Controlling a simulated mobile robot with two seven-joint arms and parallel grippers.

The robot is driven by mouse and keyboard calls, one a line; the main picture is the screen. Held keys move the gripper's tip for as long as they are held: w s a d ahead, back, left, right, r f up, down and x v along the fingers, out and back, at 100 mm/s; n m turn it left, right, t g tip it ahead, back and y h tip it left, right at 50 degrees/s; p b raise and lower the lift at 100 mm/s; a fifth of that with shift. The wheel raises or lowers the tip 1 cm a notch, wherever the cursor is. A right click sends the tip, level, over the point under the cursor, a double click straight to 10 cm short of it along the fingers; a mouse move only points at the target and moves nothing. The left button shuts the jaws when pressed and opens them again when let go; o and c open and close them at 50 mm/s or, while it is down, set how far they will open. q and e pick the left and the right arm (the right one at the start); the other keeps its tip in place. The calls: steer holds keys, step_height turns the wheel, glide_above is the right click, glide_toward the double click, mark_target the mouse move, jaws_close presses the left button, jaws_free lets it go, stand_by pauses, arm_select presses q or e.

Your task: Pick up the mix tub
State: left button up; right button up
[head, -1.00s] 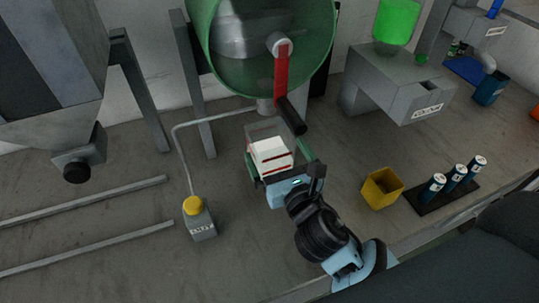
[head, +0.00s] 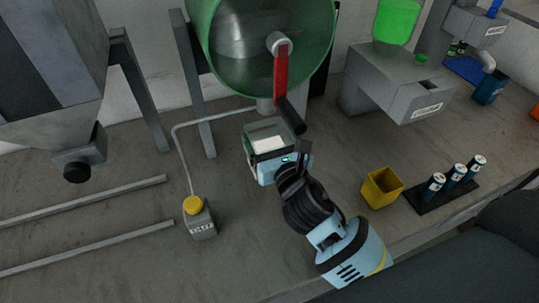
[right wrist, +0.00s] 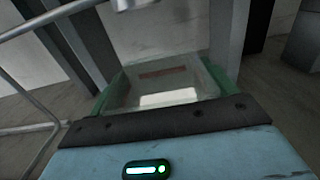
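The mix tub (head: 259,130) is a clear, grey-tinted box with white material in it. It stands upright under the green drum. It also shows in the right wrist view (right wrist: 195,93), with a dark red strip on its far side. My right gripper (head: 272,142) is at the tub, its pale blue body close to the tub's near side. In the right wrist view its green fingers lie spread along the tub's left and right sides. Whether they press on the walls is hard to tell. The near wall is hidden behind the gripper. My left gripper is out of view.
The green drum (head: 225,70) with a red-armed lever (head: 281,75) hangs just above the tub. A yellow-button box (head: 200,222) stands to the left. A yellow bin (head: 381,188) and a rack of dark cylinders (head: 440,198) stand to the right. The bench front is clear.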

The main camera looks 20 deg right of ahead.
steer(key=c, duration=0.9)
steer(key=shift+r, duration=0.1)
